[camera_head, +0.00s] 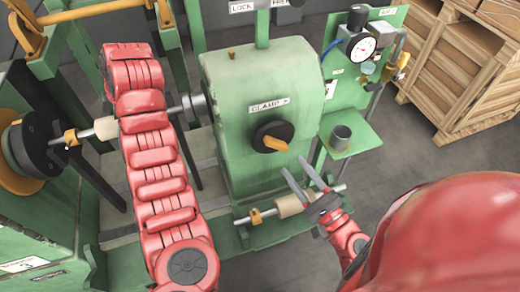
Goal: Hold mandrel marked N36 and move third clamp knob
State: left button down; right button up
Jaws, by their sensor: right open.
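The clamp knob (273,137) is a black disc with an orange handle on the front of the green housing, below a label reading "CLAMP" and an unclear character. My right gripper (292,164) is open just below and right of the knob, with empty space between its grey fingers. A pale mandrel (106,128) with an orange collar lies on the shaft at the left, partly behind my left arm. Another pale cylinder (290,206) with an orange collar sits low, behind my right gripper. I cannot read N36 on either. My left gripper does not show.
A green panel with a pressure gauge (362,47) and a shelf with a grey cup (341,136) stand right of the housing. A wooden crate (462,70) is at the back right. Orange-topped green frames (95,12) stand at upper left. Grey floor is clear at right.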

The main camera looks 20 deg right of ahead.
aim_at(280, 149)
jog(key=shift+x, duration=3.05)
jog(key=shift+s, duration=0.1)
grip_shut()
